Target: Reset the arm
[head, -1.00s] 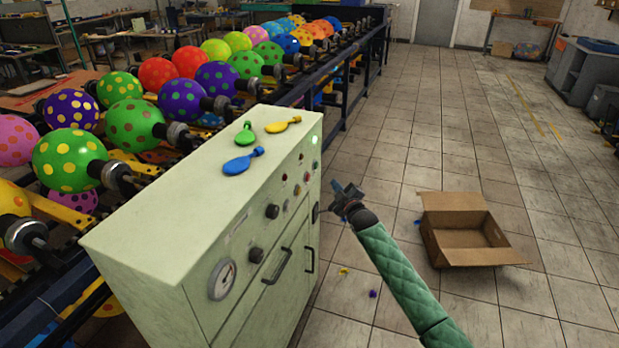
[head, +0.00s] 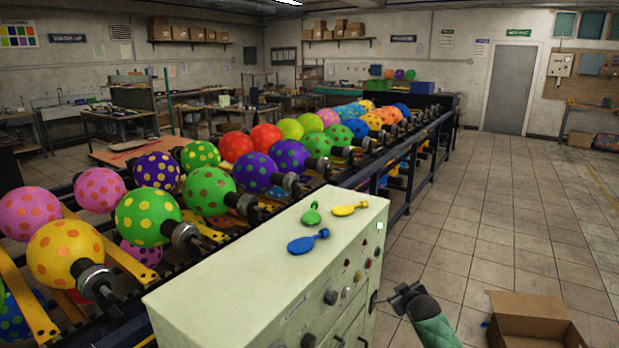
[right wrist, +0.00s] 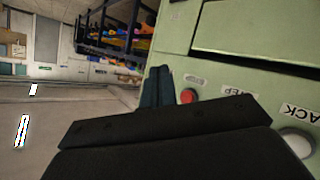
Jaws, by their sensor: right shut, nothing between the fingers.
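My right arm comes in from the bottom in the head view, with its dark gripper (head: 403,297) beside the right end of the pale green control cabinet (head: 250,262). In the right wrist view the gripper's fingers (right wrist: 157,86) are together with nothing between them. The cabinet's front (right wrist: 225,75), with a red button (right wrist: 188,96) and a white button (right wrist: 297,143), is close by in that view. I cannot tell whether the fingers touch it. On the cabinet top lie a blue balloon (head: 307,242), a green balloon (head: 311,214) and a yellow balloon (head: 350,209), all uninflated. My left gripper is out of view.
A conveyor rack (head: 425,140) with several dotted inflated balloons runs behind the cabinet. An open cardboard box (head: 535,300) stands on the floor at lower right. The tiled floor (head: 500,210) right of the rack is clear up to the grey door (head: 508,88).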

